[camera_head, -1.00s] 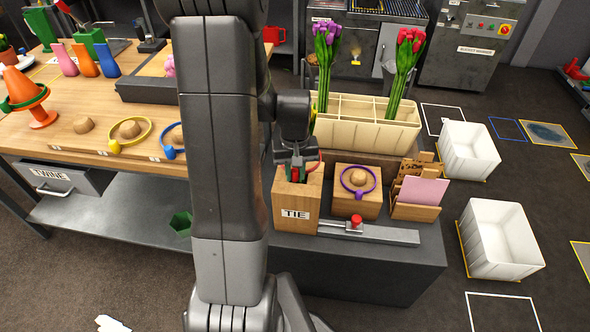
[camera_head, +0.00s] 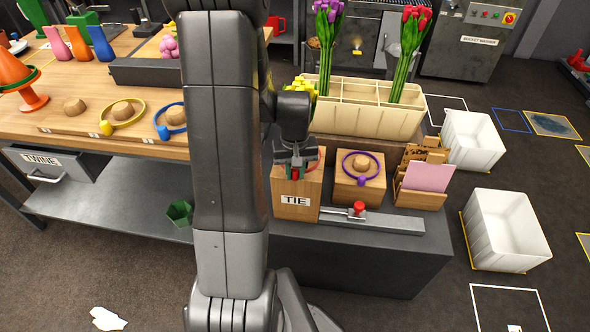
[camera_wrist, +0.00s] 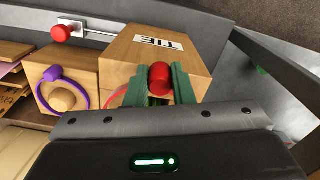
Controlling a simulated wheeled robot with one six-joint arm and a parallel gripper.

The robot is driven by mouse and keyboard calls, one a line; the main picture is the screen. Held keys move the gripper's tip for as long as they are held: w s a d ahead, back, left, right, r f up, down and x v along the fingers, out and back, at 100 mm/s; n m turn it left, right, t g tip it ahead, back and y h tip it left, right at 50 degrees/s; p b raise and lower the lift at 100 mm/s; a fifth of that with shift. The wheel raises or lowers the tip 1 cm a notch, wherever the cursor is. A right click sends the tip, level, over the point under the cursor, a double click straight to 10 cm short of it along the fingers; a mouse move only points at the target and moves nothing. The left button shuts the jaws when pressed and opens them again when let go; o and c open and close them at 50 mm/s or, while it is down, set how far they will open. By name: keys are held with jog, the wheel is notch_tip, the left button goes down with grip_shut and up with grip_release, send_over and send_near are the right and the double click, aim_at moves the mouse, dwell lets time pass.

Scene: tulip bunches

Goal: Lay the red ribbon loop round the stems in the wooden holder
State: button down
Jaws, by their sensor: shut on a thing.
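The wooden holder marked TIE (camera_head: 296,213) stands at the front of the dark stand; it also shows in the wrist view (camera_wrist: 140,60). My gripper (camera_head: 296,172) has its green fingers (camera_wrist: 182,83) shut on the red tab of the ribbon loop (camera_wrist: 159,78), close against the holder. Part of the red ring (camera_wrist: 115,97) shows beside the fingers, near the holder's top. The rest of the loop, the holder's opening and any stems in it are hidden by my gripper and arm. I cannot tell whether the loop surrounds stems.
A wooden block with a purple loop (camera_head: 360,190) stands right of the holder, with a card rack (camera_head: 418,198) beyond it. A red-knobbed slide (camera_head: 358,209) lies in front. A cream planter (camera_head: 365,120) is behind. Yellow flowers (camera_head: 301,86) show beside my arm.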

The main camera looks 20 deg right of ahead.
jog(key=c, duration=1.2)
grip_release()
jog(key=shift+o, duration=0.2)
notch_tip(320, 180, up, 8)
jog(key=p, duration=0.6)
jog(key=shift+f, duration=0.15)
